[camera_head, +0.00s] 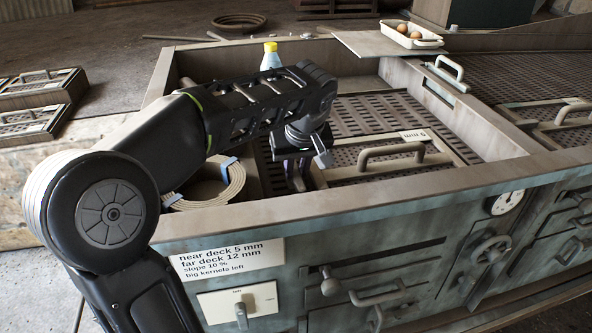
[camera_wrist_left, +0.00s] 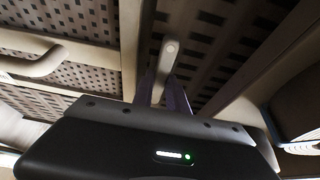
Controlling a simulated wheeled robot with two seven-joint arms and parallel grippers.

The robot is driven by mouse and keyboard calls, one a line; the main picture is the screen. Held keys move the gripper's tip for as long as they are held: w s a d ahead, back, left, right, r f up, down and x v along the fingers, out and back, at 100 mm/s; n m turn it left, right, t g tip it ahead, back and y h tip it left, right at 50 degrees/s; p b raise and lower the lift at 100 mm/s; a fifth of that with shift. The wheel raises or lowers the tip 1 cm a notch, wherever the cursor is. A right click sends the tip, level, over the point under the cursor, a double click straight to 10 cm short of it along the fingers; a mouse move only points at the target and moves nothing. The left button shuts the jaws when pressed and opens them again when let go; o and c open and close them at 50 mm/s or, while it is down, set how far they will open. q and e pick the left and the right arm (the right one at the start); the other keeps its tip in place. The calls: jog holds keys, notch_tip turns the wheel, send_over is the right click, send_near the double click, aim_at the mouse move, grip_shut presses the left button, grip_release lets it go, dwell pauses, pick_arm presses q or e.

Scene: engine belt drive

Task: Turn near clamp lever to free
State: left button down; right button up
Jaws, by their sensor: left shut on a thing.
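My left gripper (camera_head: 297,178) reaches down into the open box of the machine, at the left edge of the near screen deck (camera_head: 350,182). In the left wrist view its two fingers (camera_wrist_left: 165,95) are shut on the near clamp lever (camera_wrist_left: 170,50), a pale narrow bar with a rounded end and a small round spot. The lever lies beside the screen's frame, pointing away from the gripper body. In the head view the gripper and arm hide most of the lever. My right gripper is in neither view.
The near screen has a bar handle (camera_head: 378,153). The box's front wall (camera_head: 330,198) runs close to the gripper. A coil with blue ties (camera_head: 208,184) lies left of it, and a yellow-capped bottle (camera_head: 271,57) stands behind. A tray of eggs (camera_head: 412,36) sits at the back right.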

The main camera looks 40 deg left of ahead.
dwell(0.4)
pick_arm(q)
jog(key=c, duration=1.3)
grip_release()
jog(key=shift+r, duration=0.1)
jog(key=shift+v, duration=3.8)
